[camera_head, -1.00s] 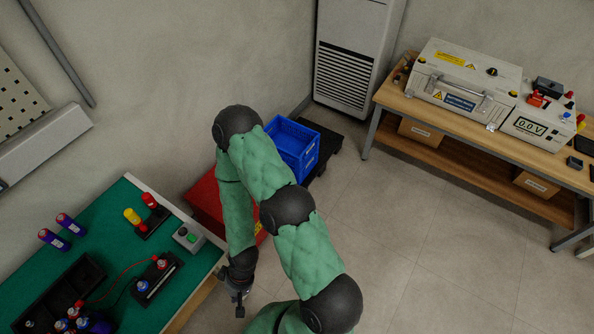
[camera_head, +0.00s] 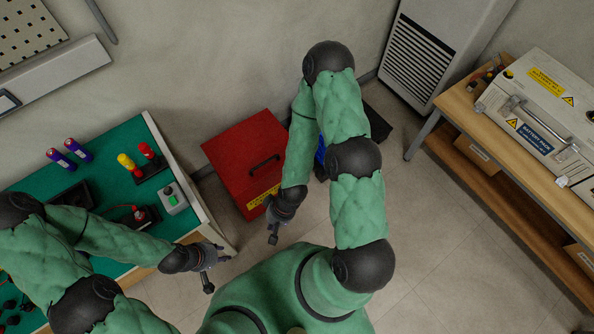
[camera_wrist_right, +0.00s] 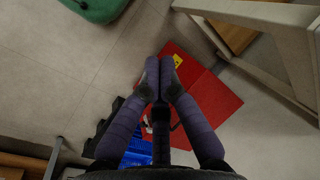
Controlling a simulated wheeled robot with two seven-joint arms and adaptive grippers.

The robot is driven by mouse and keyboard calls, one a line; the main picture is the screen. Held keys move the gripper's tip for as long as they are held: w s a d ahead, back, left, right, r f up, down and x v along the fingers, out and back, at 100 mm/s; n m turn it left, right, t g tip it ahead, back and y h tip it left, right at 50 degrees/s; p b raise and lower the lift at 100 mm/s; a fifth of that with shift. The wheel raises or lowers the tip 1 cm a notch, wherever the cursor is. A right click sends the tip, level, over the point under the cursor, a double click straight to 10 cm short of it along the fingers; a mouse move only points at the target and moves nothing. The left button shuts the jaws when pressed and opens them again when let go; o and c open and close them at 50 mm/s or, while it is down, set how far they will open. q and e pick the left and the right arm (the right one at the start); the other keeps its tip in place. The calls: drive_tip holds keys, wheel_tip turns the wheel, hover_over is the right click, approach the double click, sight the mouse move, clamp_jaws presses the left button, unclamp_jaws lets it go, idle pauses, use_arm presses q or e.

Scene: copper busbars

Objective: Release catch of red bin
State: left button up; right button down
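The red bin (camera_head: 236,160) stands on the floor beside the green table, its lid shut, with a black handle (camera_head: 264,165) on top and a yellow label (camera_head: 262,197) near its front edge. A catch cannot be made out. My right gripper (camera_head: 273,236) hangs just in front of the bin's front right corner. In the right wrist view the fingers of my right gripper (camera_wrist_right: 160,62) come together with nothing seen between them, above the red bin (camera_wrist_right: 205,95). My left gripper (camera_head: 217,271) is over the table's front corner, fingers apart and empty.
The green table (camera_head: 115,150) at the left holds batteries, a switch box (camera_head: 173,199) and other parts. A blue crate (camera_head: 320,158) is mostly hidden behind my right arm. A wooden workbench (camera_head: 520,165) stands at the right. The floor between is clear.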

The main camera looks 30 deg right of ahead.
drive_tip(key=w+d+f+n+g+b, duration=0.1)
drive_tip(key=w+d+f+n+b, duration=0.15)
drive_tip(key=w+f+n, duration=0.45)
drive_tip(key=w+d+f+n+b, duration=0.2)
drive_tip(key=w+f+n+b, duration=0.2)
drive_tip(key=w+f+n, duration=0.25)
drive_tip(key=w+d+f+n+h+b, duration=0.2)
drive_tip(key=w+d+f+n+h, duration=0.1)
drive_tip(key=w+d+n, duration=0.2)
drive_tip(key=w+d+f+n+h+b, duration=0.2)
drive_tip(key=w+d+f+n, duration=0.1)
drive_tip(key=w+d, duration=0.3)
drive_tip(key=d+n, duration=0.1)
drive_tip(key=d, duration=0.1)
drive_tip(key=shift+d+f+n+h, duration=0.15)
drive_tip(key=shift+d+n+h, duration=0.2)
drive_tip(key=shift+d+h, duration=0.05)
